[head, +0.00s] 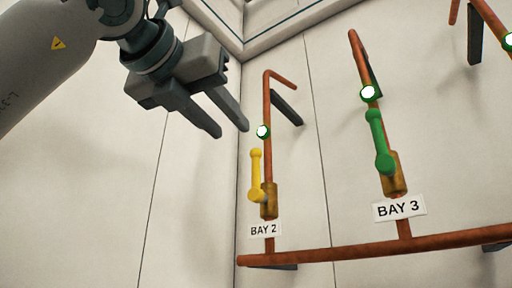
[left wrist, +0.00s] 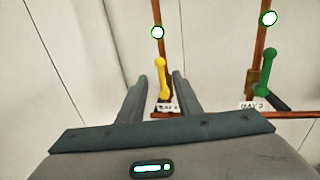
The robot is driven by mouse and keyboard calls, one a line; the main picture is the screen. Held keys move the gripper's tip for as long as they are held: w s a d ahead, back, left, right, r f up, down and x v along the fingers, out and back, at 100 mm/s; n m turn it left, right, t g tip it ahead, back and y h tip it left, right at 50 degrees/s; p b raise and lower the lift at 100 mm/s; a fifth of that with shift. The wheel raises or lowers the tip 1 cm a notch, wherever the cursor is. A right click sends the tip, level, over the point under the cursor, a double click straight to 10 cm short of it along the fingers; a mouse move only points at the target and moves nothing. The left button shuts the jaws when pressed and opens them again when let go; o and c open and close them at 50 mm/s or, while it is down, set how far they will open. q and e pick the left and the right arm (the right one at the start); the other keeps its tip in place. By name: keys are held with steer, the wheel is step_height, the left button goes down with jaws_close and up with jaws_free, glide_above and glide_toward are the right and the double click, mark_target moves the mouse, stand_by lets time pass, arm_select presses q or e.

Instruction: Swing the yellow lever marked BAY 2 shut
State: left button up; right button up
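The yellow lever (head: 256,174) stands upright on a brass valve (head: 269,200) on a copper pipe, above the white BAY 2 label (head: 264,229). In the left wrist view the yellow lever (left wrist: 162,78) shows between and beyond my fingertips, pointing up. A round lamp (head: 263,131) above it glows white-green. My left gripper (head: 230,130) is open and empty, up and left of the lever in the head view, apart from it. In the left wrist view its two fingers (left wrist: 160,82) are spread. My right gripper is in neither view.
A green lever (head: 379,142) stands upright above the BAY 3 label (head: 399,207), to the right, with its own lit lamp (head: 368,93). A copper pipe (head: 340,253) runs along below both. Black brackets (head: 287,107) hold the pipes to the pale wall. The wall left of BAY 2 is bare.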

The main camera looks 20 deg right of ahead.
mark_target(253, 151)
arm_select(q)
steer(key=p+x, duration=0.6)
steer(key=x, duration=0.5)
steer(key=shift+w+d+r, duration=0.1)
steer(key=shift+w+d, duration=0.1)
steer(key=shift+w, duration=0.05)
steer(key=shift+w+d+p, duration=0.3)
steer(key=shift+w+d, duration=0.1)
steer(key=shift+w, duration=0.15)
jaws_close()
